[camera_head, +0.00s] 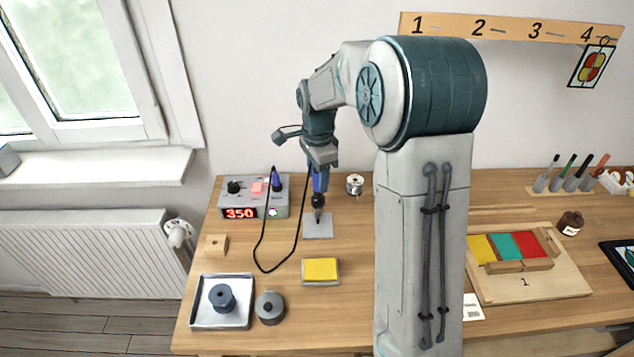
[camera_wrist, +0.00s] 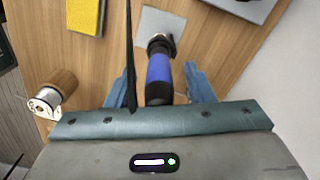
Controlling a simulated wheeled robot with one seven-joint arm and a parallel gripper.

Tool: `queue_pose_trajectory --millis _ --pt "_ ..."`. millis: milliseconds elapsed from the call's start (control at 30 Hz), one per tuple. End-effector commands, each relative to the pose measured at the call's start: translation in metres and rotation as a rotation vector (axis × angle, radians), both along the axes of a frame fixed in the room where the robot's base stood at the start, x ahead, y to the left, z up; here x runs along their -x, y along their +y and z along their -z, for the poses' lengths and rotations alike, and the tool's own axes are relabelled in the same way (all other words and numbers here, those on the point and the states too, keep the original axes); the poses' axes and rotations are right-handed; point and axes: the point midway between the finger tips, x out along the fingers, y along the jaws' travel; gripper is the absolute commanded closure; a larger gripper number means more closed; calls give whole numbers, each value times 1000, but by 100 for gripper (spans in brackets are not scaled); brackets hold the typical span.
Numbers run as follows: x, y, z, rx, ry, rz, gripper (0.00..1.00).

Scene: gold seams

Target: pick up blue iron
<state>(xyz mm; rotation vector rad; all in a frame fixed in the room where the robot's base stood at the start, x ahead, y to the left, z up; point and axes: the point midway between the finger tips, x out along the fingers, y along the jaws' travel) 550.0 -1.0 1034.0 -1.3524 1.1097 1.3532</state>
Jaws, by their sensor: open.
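The blue iron has a blue grip with black ends; it shows in the wrist view (camera_wrist: 159,69) and in the head view (camera_head: 321,182). It looks roughly upright, with its dark lower end over a grey square pad (camera_head: 318,230). My gripper (camera_wrist: 160,77) is open, with one blue finger on each side of the iron's handle and a visible gap at both sides. In the head view my gripper is above the pad, and its fingers partly hide the handle. The handle's upper end is hidden by my gripper body in the wrist view.
A control box (camera_head: 241,199) reading 350 stands left, with a black cable (camera_head: 257,250) looping near my gripper. A metal spool (camera_head: 355,184) stands close on the right. A yellow sponge (camera_head: 320,269) and a tray (camera_head: 205,318) lie nearer the front edge.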

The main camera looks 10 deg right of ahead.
Motion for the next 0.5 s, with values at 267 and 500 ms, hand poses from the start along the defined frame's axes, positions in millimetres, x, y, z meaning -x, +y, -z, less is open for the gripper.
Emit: queue_pose_trajectory --millis 267,500 --pt "0 0 10 0 0 1 52" --pt "0 -1 10 0 0 1 99"
